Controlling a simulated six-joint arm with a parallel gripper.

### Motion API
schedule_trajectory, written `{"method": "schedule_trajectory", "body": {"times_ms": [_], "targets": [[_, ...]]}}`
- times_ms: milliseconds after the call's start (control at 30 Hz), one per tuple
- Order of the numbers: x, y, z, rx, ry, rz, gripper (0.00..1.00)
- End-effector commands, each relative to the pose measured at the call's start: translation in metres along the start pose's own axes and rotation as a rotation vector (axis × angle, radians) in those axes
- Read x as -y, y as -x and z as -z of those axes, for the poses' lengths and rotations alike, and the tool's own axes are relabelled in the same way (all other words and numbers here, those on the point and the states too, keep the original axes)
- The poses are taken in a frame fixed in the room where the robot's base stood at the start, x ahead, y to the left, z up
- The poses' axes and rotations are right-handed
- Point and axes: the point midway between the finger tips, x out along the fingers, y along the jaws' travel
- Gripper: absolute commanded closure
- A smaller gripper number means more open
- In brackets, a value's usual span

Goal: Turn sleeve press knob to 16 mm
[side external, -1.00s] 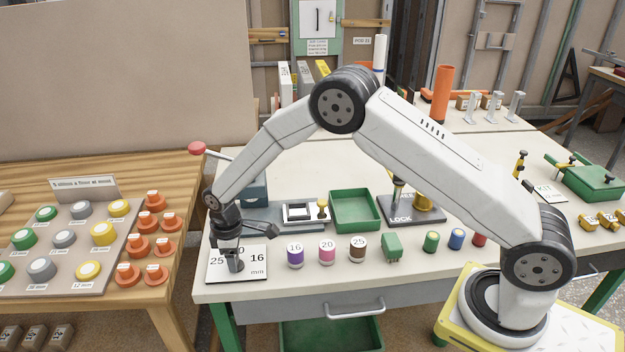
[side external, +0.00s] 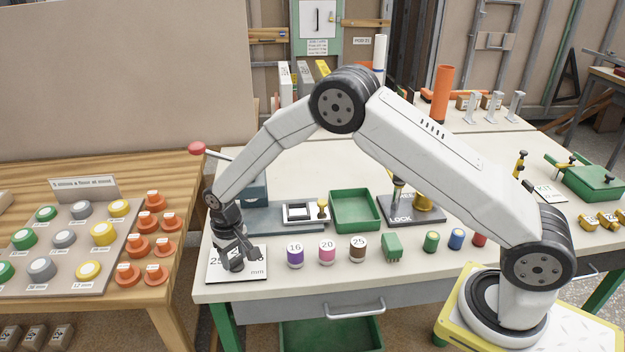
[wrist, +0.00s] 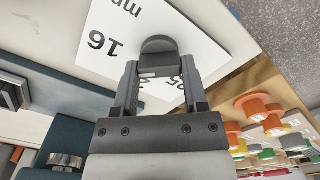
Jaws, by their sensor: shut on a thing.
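The sleeve press knob (wrist: 157,47) is a dark grey, round-ended piece on a white dial plate (wrist: 205,50). In the wrist view my gripper (wrist: 158,68) has a finger on each side of the knob and is shut on it. The plate shows "16" and "mm" to the left of the knob; "25" is partly hidden between the fingers. I cannot read a pointer mark on the knob. In the side view the plate (side external: 256,276) lies at the table's front left corner, and my gripper (side external: 238,258) comes down over it, hiding the knob and most numbers.
Sleeves marked 16 (side external: 295,257), 20 (side external: 327,252) and 25 (side external: 358,249) stand right of the plate. The press's red-ended lever (side external: 197,148) rises behind the wrist. A green tray (side external: 355,208) sits further back. A wooden bench (side external: 165,305) with coloured parts stands left.

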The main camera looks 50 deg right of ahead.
Motion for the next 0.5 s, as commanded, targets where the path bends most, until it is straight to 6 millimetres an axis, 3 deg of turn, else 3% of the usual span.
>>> {"method": "schedule_trajectory", "body": {"times_ms": [500], "targets": [[-0.0006,-0.0006,-0.0008,0.002,-0.236,-0.001,1.0]]}}
